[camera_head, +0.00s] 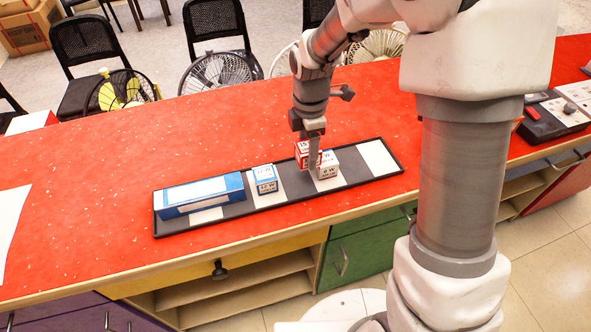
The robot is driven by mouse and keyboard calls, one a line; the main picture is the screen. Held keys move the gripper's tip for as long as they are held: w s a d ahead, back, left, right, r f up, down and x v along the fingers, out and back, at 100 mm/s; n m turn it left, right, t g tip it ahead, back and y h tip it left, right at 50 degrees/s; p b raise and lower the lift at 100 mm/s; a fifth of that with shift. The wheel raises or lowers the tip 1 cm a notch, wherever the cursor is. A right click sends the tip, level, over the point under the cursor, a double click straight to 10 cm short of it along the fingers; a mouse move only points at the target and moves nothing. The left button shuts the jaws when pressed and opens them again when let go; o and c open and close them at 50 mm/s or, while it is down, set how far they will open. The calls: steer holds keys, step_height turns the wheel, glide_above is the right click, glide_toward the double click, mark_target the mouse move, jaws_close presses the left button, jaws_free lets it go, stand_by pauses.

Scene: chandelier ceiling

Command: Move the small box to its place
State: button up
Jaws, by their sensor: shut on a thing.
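My gripper (312,150) points down over the dark tray (357,178) and is shut on a small red-and-white box (301,151). One finger covers part of this box, and I cannot tell whether it touches the tray. A small white-and-grey box (329,168) stands on the tray just right of the finger. A small blue-and-white box (265,181) stands further left on the tray. A long blue box (187,198) lies at the tray's left end. The tray has white rectangles between dark strips, and the white one at the right end (378,158) is bare.
The red counter (110,190) is largely clear around the tray. A dark tray of small items (550,122) lies at the far right. White paper (10,215) lies at the left edge. Black chairs (88,50) and fans (215,72) stand behind the counter.

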mark_target(296, 179)
steer(key=a+f, duration=0.1)
steer(key=a, duration=0.1)
steer(key=shift+s+a+f, duration=0.3)
steer(key=shift+a+f, duration=0.05)
steer(key=shift+f, duration=0.05)
steer(key=shift+f+b, duration=0.45)
steer(key=shift+f, duration=1.5)
steer(key=shift+f, duration=0.15)
steer(key=o, duration=1.4)
steer(key=shift+c, duration=0.2)
